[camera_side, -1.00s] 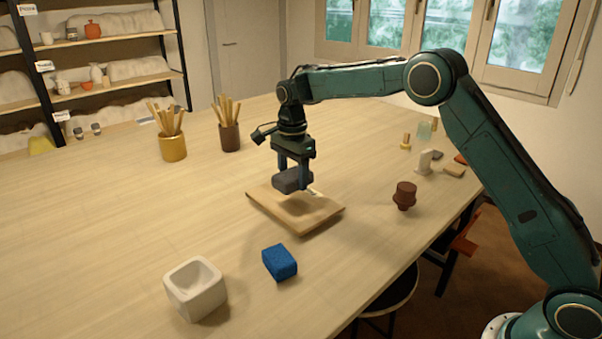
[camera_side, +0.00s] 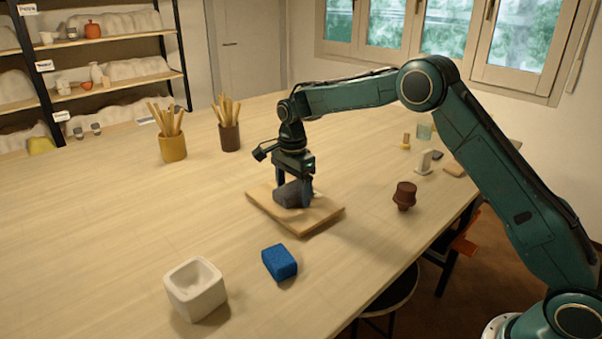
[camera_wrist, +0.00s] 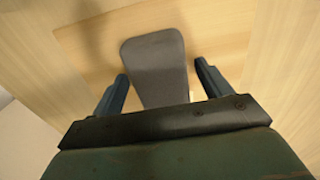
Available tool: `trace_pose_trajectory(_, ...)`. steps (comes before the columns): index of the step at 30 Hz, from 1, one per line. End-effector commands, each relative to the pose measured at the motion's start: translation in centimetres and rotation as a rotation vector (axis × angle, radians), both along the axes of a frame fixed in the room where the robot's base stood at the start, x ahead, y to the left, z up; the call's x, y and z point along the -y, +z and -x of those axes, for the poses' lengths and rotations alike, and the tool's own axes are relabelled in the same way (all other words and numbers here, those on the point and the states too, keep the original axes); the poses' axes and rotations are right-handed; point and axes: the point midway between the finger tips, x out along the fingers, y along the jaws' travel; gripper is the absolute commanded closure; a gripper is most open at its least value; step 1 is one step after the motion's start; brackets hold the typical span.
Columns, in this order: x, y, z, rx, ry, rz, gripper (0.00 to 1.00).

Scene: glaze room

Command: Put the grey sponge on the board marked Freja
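The grey sponge (camera_side: 288,196) rests on the wooden board (camera_side: 265,205) in the side view. In the wrist view the sponge (camera_wrist: 155,70) lies between my fingers, over the board (camera_wrist: 100,60). My gripper (camera_side: 295,193) is low over the board with its fingers on either side of the sponge. In the wrist view my gripper (camera_wrist: 161,72) is open, with a gap between each finger and the sponge. A pale patch shows on the board beside the sponge, mostly hidden by a finger; I cannot read any name on it.
A blue sponge (camera_side: 280,262) and a white square bowl (camera_side: 195,289) stand in front of the board. A brown turned piece (camera_side: 404,195) is to the right. Two pots of tools (camera_side: 172,146) (camera_side: 229,135) stand behind. The table's left side is clear.

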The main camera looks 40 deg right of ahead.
Motion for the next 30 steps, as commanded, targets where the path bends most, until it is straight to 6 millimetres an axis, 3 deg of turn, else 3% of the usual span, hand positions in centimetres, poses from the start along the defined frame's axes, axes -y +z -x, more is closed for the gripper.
trace_pose_trajectory(14, 0.0, 1.1, -0.1, 0.004, 0.000, 0.000, 0.23)
trace_pose_trajectory(20, 0.0, 3.4, -0.1, 0.004, 0.000, 0.000, 0.23)
trace_pose_trajectory(30, 0.0, 8.9, -0.1, 0.005, 0.000, -0.001, 0.23)
